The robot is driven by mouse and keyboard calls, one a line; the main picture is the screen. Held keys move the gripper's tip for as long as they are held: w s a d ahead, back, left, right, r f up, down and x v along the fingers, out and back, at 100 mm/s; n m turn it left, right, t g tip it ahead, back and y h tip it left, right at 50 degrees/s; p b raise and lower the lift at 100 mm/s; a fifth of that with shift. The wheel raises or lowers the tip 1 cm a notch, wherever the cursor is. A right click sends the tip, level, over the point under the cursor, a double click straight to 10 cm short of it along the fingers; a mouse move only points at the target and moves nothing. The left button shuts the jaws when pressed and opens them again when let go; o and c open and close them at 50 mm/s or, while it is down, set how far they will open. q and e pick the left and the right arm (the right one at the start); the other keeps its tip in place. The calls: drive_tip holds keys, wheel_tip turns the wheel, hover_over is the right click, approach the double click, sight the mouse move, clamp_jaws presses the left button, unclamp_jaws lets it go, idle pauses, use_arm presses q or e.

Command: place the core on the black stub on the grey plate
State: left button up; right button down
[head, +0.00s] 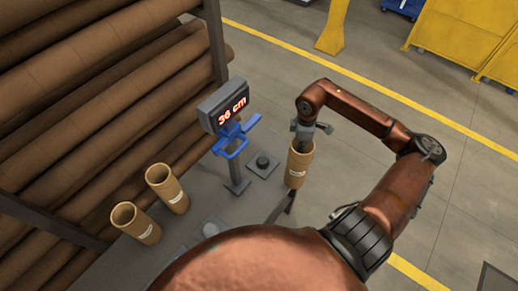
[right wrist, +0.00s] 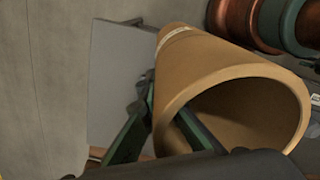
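A brown cardboard core (head: 298,166) with a white label hangs roughly upright from my right gripper (head: 308,132), at the right edge of the grey table. In the right wrist view the core (right wrist: 225,65) shows its open end. One finger of my right gripper (right wrist: 160,118) is outside the wall and the other reaches inside, so it is shut on the rim. The black stub (head: 263,160) stands bare on a grey plate (head: 268,173), left of the core in the head view. My left gripper is not in view.
A display reading "36 cm" (head: 224,106) stands on a post with a blue cradle (head: 236,136), left of the stub. Two more cores (head: 166,188) (head: 136,222) stand on the table at left. A paler stub (head: 210,228) is near the front. Long brown rolls (head: 100,80) are stacked behind.

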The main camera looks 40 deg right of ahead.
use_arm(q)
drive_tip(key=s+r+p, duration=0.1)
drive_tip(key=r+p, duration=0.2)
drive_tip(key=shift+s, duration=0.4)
use_arm(e)
drive_tip(key=w+a+f, duration=0.1)
drive_tip(key=w+a, duration=0.1)
drive_tip(key=w, duration=0.6)
drive_tip(key=w+a+f, duration=0.2)
drive_tip(key=w, duration=0.6)
drive_tip(key=shift+a+f, duration=0.15)
drive_tip(key=shift+a, duration=0.2)
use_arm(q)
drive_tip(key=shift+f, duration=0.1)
use_arm(e)
drive_tip(key=c, duration=2.6)
unclamp_jaws()
drive_tip(key=shift+f, duration=0.15)
drive_tip(key=shift+c, duration=0.2)
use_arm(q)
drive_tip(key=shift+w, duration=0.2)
use_arm(e)
drive_tip(key=o, duration=0.5)
